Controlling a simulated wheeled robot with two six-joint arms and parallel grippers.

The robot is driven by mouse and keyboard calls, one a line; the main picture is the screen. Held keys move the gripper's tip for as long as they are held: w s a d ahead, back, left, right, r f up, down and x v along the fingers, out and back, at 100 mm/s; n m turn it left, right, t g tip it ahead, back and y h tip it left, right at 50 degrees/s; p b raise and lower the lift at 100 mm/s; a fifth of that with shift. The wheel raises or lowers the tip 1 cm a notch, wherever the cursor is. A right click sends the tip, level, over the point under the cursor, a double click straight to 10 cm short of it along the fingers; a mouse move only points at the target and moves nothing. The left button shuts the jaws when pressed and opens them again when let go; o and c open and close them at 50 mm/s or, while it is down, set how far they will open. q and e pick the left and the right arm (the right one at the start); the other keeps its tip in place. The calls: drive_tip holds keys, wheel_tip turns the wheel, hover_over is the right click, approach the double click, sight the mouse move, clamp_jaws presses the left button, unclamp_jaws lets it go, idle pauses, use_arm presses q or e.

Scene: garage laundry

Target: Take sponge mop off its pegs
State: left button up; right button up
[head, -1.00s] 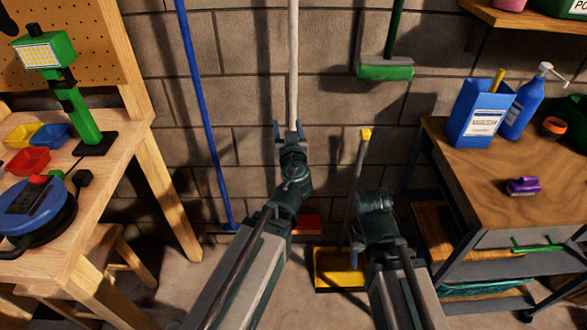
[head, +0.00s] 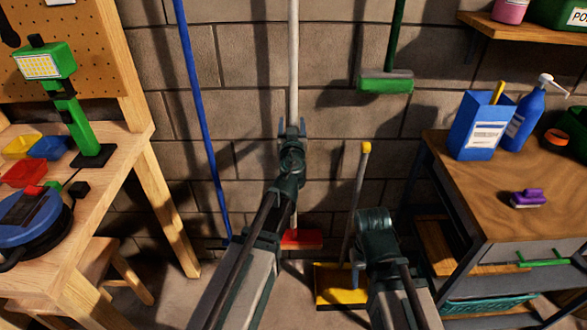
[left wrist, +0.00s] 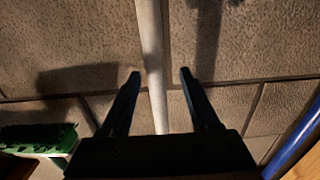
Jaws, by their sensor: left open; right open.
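The sponge mop has a long white handle (head: 293,60) standing upright against the block wall, with a red head (head: 302,239) low down near the floor. Its pegs cannot be made out. My left gripper (head: 292,130) is open at the lower part of the handle. In the left wrist view the white handle (left wrist: 152,60) runs between the two open fingers (left wrist: 158,74), nearer the left one; I cannot tell whether it touches. My right gripper (head: 357,268) is open and low, partly hidden behind my right arm, beside the yellow dustpan (head: 328,298).
A blue pole (head: 202,110) stands left of the mop, and a green broom (head: 386,84) hangs to the right. A workbench (head: 110,160) is at left, and a wooden-topped cabinet (head: 480,185) with bottles is at right. A shelf (head: 520,30) is above it.

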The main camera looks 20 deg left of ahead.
use_arm(q)
drive_tip(key=shift+d+x, duration=0.15)
drive_tip(key=shift+x, duration=1.3)
drive_tip(key=shift+d+x, duration=0.1)
drive_tip(key=shift+x, duration=1.4)
clamp_jaws()
